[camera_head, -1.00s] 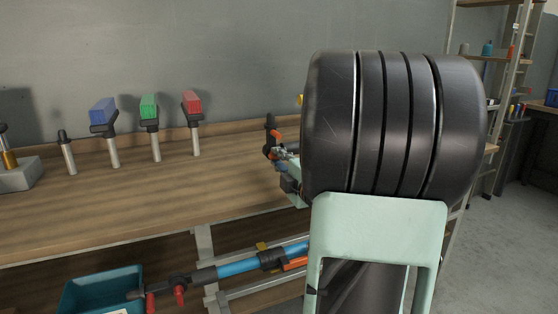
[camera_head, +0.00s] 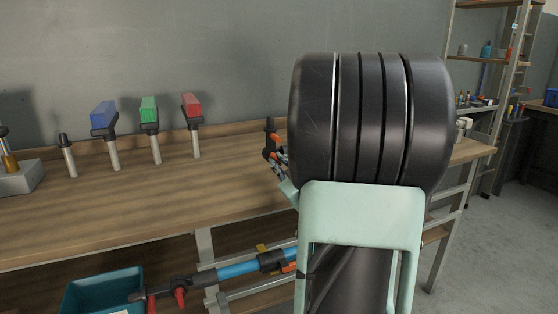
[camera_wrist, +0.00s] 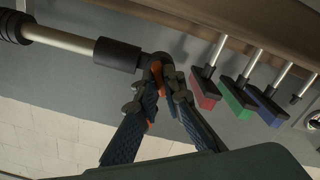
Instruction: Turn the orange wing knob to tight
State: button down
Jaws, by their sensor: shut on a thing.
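The orange wing knob (camera_head: 276,143) sits at the side of a black upright clamp fitting (camera_head: 269,134) at the back of the bench, left of my arm. In the wrist view the orange knob (camera_wrist: 157,76) shows between the fingertips, beside a black collar (camera_wrist: 117,54) on a silver tube (camera_wrist: 62,38). My gripper (camera_wrist: 161,74) is shut on the knob, its dark blue ribbed fingers converging on it. In the head view only part of my gripper (camera_head: 282,160) shows; my arm hides the rest. The knob's tight mark cannot be seen.
Blue (camera_head: 103,114), green (camera_head: 149,109) and red (camera_head: 192,105) blocks stand on posts along the wooden bench (camera_head: 150,200). Below, a blue tube (camera_head: 238,268) carries clamps with orange, yellow and red parts beside a teal bin (camera_head: 100,287). The bench front is clear.

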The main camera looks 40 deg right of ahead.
jog(key=m, duration=0.2)
jog(key=m+p, duration=0.1)
jog(key=m, duration=0.1)
jog(key=m+p, duration=0.1)
jog(key=m, duration=0.1)
jog(key=shift+w+r, duration=0.1)
jog(key=shift+r, duration=0.2)
jog(key=shift+a+m, duration=0.1)
jog(key=shift+m, duration=0.2)
jog(key=c, duration=2)
grip_release()
jog(key=shift+w, duration=0.1)
jog(key=shift+c, duration=0.2)
jog(key=shift+f, duration=0.15)
jog(key=shift+s, duration=0.3)
jog(key=v, duration=1.1)
jog(key=shift+s, duration=0.25)
